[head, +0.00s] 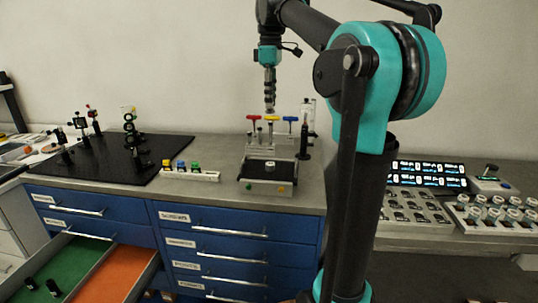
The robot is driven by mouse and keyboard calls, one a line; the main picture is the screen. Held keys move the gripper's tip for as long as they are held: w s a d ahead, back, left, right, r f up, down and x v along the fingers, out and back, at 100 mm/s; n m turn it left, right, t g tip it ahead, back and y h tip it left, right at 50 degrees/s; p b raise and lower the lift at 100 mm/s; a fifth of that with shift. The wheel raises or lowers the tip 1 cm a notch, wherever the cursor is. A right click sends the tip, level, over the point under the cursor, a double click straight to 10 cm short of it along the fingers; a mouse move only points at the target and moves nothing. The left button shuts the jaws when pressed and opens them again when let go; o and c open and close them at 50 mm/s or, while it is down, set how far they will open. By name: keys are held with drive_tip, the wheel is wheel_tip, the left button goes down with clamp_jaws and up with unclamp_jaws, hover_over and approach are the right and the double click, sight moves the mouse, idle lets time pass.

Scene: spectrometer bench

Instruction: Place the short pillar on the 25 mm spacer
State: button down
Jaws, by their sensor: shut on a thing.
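My gripper (270,104) hangs down from the arm at the middle top, just above and in front of the T-handled tools. It is shut on a small grey piece at its tip, which I take as the short pillar; its outline is hard to tell from the fingers. A small dark round piece with a pale top sits on the flat bench device (252,186), below the gripper and apart from it. I cannot tell whether it is the 25 mm spacer. Two dark cylinders (30,284) lie in the green drawer section; what they are is unclear.
Red, yellow and blue T-handles (253,117) stand behind the device. A black stand (304,145) is at its right. A white rack (205,177) and a black breadboard (110,172) with optical mounts lie left. A drawer (112,274) stands open. My arm hides the bench's right middle.

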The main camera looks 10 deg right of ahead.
sight(270, 111)
wheel_tip(270, 111, down, 18)
drive_tip(key=shift+r, duration=0.1)
idle(0.4)
drive_tip(key=c, duration=1.4)
unclamp_jaws()
drive_tip(key=shift+f, duration=0.2)
wheel_tip(270, 111, up, 12)
drive_tip(key=shift+r, duration=0.15)
